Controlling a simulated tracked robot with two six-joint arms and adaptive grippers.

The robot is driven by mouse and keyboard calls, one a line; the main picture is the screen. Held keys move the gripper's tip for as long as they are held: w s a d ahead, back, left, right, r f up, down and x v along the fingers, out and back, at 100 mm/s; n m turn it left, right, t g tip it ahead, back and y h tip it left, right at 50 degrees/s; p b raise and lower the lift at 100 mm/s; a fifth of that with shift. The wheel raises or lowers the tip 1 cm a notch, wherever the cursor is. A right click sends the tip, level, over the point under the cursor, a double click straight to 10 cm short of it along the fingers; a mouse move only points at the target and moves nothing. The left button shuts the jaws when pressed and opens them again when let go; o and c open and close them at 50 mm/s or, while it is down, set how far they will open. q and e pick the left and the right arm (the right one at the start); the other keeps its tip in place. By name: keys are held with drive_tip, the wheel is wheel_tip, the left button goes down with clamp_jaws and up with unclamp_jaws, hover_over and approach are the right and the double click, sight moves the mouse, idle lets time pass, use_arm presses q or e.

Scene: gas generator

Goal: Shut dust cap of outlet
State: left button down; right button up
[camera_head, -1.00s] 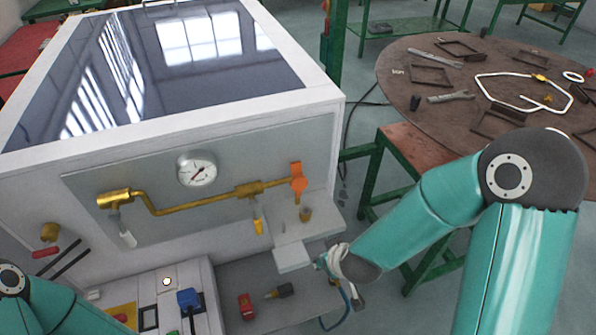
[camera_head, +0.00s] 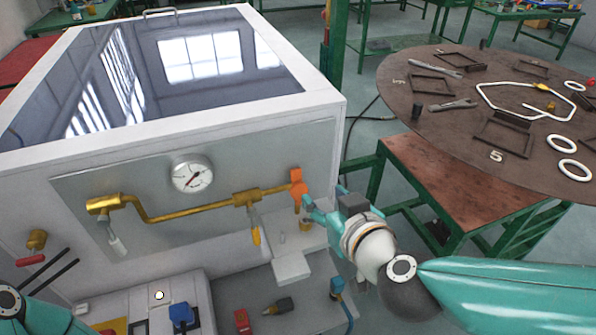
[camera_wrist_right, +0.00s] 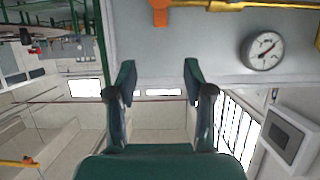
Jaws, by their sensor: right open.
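A brass pipe (camera_head: 190,207) runs along the grey front panel of the white cabinet. At its right end is an orange part (camera_head: 297,187), which also shows at the top of the wrist view (camera_wrist_right: 160,12). A small brownish fitting (camera_head: 306,225) sits just below it. I cannot tell which part is the outlet's dust cap. My right gripper (camera_head: 325,200) is open, its fingers just right of the orange part. In the wrist view its fingers (camera_wrist_right: 158,75) are spread with nothing between them. My left arm shows at the lower left; its gripper is outside the view.
A pressure gauge (camera_head: 192,174) sits above the pipe. A white stepped ledge (camera_head: 290,267) is below. A blue connector (camera_head: 337,286) with a hose, a red block (camera_head: 242,320) and a dark plug (camera_head: 280,306) lie lower. A round brown table (camera_head: 450,125) with tools stands right.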

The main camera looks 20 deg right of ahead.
sight(296, 171)
drive_tip(key=p+x, duration=0.3)
drive_tip(key=x, duration=1.2)
drive_tip(key=shift+f, duration=0.15)
clamp_jaws()
